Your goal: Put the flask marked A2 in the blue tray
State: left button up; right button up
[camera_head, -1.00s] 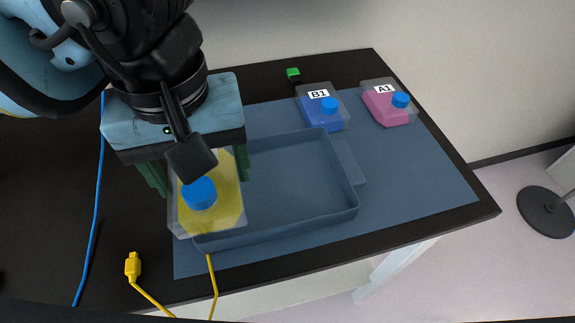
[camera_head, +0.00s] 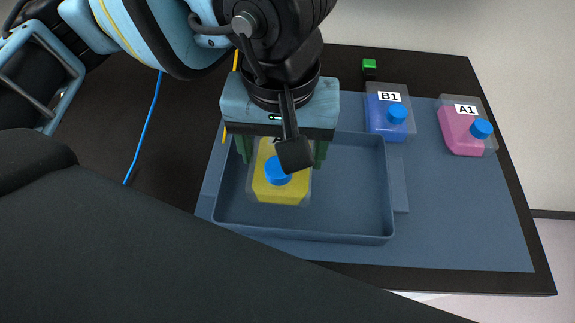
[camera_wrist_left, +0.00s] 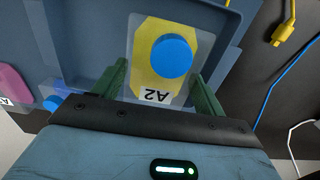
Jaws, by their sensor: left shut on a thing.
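The flask marked A2 (camera_head: 283,190) is clear with yellow contents and a blue cap. Its A2 label shows in the left wrist view (camera_wrist_left: 155,96); the head view mostly hides it behind my gripper. My left gripper (camera_head: 282,156) is shut on this flask, with a green finger on each side; these also show in the left wrist view (camera_wrist_left: 160,90). The flask is over the left part of the blue tray (camera_head: 350,200), inside its rim in the picture. I cannot tell whether it touches the tray floor. My right gripper is not in view.
Flask B1 (camera_head: 385,118), blue, and flask A1 (camera_head: 460,135), pink, stand behind and right of the tray on the blue mat (camera_head: 470,220). A small green-topped object (camera_head: 369,66) is at the back. Blue (camera_head: 145,130) and yellow (camera_wrist_left: 295,28) cables lie beside the mat. The tray's right part is empty.

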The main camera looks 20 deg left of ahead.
pick_arm(q)
jog(key=shift+f, duration=2.45)
jog(key=shift+f, duration=0.25)
jog(key=o, duration=1.4)
jog(key=shift+r, duration=0.1)
notch_tip(320, 180, up, 12)
jog(key=shift+r, duration=0.2)
